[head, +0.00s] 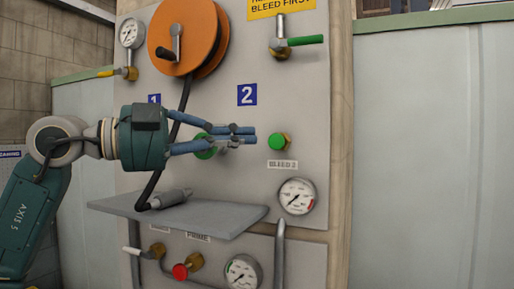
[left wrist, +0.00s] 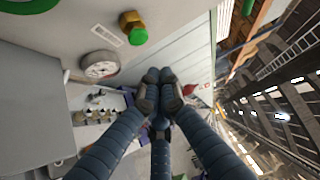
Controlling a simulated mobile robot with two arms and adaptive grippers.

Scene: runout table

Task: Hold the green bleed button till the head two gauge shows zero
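The green bleed button (head: 279,142) with a brass collar sits on the grey panel above the "BLEED 2" label (head: 282,164). It also shows in the left wrist view (left wrist: 138,36). The head two gauge (head: 296,196) is below it, also in the left wrist view (left wrist: 100,66); its needle is too small to read surely. My left gripper (head: 251,135) is to the left of the button, apart from it, fingers pointing right. Its fingertips (left wrist: 159,90) are together and empty. Another green button (head: 205,147) is partly hidden behind the fingers. My right gripper is not in view.
A grey shelf (head: 190,216) juts out below the gripper with a metal fitting (head: 170,198) on it. An orange hose reel (head: 187,35) and a green-handled valve (head: 300,41) are above. A red knob (head: 180,271) and another gauge (head: 243,272) are below.

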